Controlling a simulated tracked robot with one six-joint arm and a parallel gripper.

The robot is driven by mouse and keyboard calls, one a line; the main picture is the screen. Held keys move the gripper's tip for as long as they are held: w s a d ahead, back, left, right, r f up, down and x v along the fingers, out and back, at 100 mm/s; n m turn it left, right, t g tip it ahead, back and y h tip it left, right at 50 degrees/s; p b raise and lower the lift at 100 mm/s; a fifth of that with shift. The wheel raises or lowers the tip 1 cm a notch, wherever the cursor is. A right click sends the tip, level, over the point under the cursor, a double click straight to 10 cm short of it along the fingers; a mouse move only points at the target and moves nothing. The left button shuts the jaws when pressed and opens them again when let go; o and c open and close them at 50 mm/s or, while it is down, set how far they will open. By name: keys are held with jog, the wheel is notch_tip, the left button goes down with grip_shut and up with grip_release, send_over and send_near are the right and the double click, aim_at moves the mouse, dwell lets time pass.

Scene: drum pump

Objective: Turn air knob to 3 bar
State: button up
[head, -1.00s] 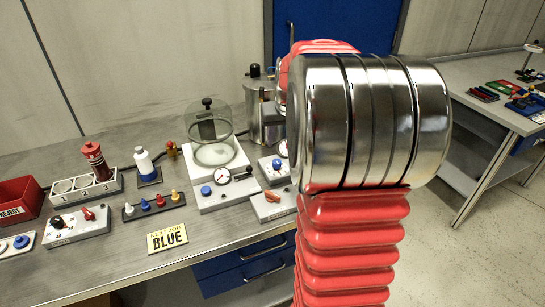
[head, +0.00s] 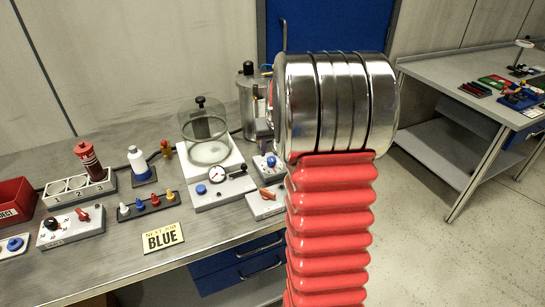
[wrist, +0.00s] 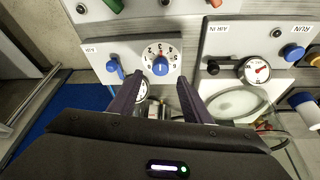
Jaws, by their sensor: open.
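The air knob (wrist: 160,67) is a small blue knob on a white numbered dial, upside down in the wrist view. Its exact pointer setting is too small to read.
A panel with a dial gauge (head: 216,174) and a glass chamber (head: 204,128) stand close by. A metal canister (head: 247,100) is behind. An orange-handled box (head: 266,204) sits in front. Several bottles and small knobs fill the bench's left part.

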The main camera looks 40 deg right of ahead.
aim_at(272, 159)
jog(key=shift+x, duration=3)
jog(key=shift+c, duration=0.2)
jog(key=c, duration=1)
jog(key=shift+r+n, duration=0.1)
jog(key=shift+n, duration=0.4)
jog(key=o, duration=1)
jog(key=shift+o, duration=0.2)
jog(key=shift+r, duration=0.1)
